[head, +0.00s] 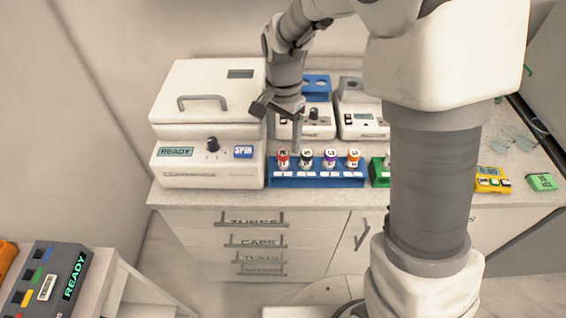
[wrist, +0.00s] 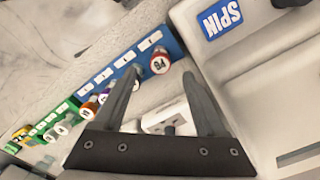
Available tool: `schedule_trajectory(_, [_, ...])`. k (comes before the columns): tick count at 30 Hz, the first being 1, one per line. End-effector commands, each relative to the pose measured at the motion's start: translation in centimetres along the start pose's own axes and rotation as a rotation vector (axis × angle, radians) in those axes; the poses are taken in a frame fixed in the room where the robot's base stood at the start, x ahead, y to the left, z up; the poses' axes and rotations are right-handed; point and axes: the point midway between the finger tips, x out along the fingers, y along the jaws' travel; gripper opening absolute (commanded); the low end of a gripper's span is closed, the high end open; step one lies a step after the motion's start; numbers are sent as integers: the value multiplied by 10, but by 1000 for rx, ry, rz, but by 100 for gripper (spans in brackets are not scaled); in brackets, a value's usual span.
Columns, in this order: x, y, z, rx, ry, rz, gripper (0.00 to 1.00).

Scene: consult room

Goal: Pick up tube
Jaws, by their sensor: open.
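Several capped tubes stand in a blue rack (head: 316,181) on the counter in the head view. From the left they are a red-capped tube (head: 283,158), a dark-capped tube (head: 306,157), a purple-capped tube (head: 330,157) and an orange-capped tube (head: 353,158). My gripper (head: 280,118) is open and empty, above and behind the rack's left end. In the wrist view, the red-capped tube (wrist: 160,61) shows just beyond and between the fingertips of my gripper (wrist: 162,80).
A white centrifuge (head: 208,125) with a SPIN button stands close left of the rack. Small white devices (head: 362,118) and a blue holder (head: 316,84) stand behind. A green rack (head: 379,172) is to the right, partly hidden by my arm. The counter's front edge is close.

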Motion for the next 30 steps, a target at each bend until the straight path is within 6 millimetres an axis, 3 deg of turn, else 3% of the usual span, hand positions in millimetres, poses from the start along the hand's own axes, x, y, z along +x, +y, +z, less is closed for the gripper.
schedule_trajectory(7, [19, 1, 1, 0, -2, 3, 74])
schedule_trajectory(15, [56, 0, 2, 1, -2, 2, 74])
schedule_trajectory(24, [61, 0, 2, 0, 0, -1, 74])
schedule_trajectory(30, [61, 0, 2, 0, 0, -1, 38])
